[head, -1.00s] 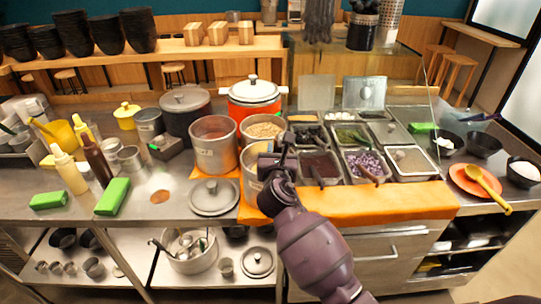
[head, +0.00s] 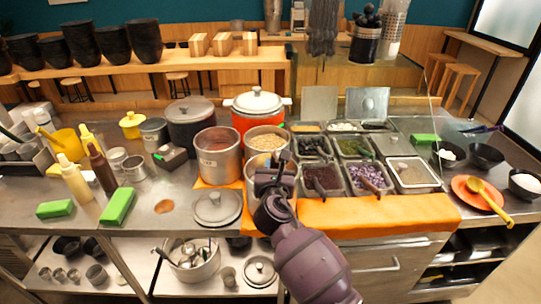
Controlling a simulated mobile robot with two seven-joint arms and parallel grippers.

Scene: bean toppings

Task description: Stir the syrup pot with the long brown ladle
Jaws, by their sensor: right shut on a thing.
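My right gripper (head: 274,181) is over the front metal pot (head: 252,198) on the orange cloth. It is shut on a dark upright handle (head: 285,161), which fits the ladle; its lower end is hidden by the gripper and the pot. The gripper and arm cover most of this pot, so its contents do not show. To its left stands a taller steel pot (head: 218,164) with a brownish inside. Behind it is a pot of pale beans (head: 266,154). I cannot tell by sight which pot is the syrup pot. My left gripper is not in view.
A round lid (head: 217,208) lies in front of the tall pot. Topping trays (head: 412,172) stand close on the right. An orange pot with a lid (head: 258,114) is behind. A green sponge (head: 117,207) and squeeze bottles (head: 74,180) are at left. The front left counter is partly clear.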

